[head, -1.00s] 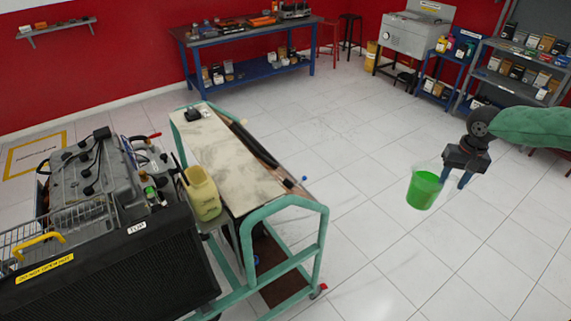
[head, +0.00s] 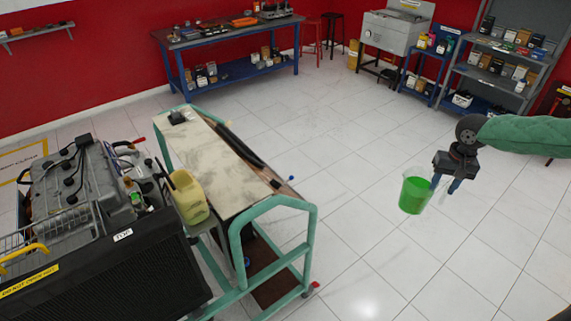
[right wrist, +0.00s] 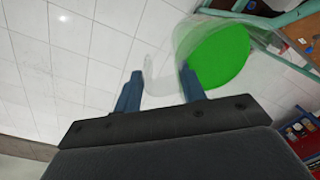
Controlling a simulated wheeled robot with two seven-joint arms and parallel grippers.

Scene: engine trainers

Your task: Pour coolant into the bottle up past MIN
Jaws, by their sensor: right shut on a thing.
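My right gripper (head: 444,185) is shut on the wall of a clear cup (head: 405,178) with bright green liquid (head: 411,203) in its lower part. The cup hangs in the air over open floor, about upright. In the right wrist view the fingers (right wrist: 161,84) hold the clear wall, and the green liquid (right wrist: 217,58) shows beyond. A yellowish bottle (head: 190,199) stands between the engine trainer (head: 85,190) and the teal-framed cart, well left of the cup. Its MIN mark and level cannot be made out. My left gripper is not in view.
The teal-framed cart (head: 273,204) with a worn pale top stands right of the bottle. A black radiator panel (head: 120,265) is in front of the engine. Tiled floor between cart and cup is clear. A blue workbench (head: 225,70) and shelves (head: 500,65) stand far back.

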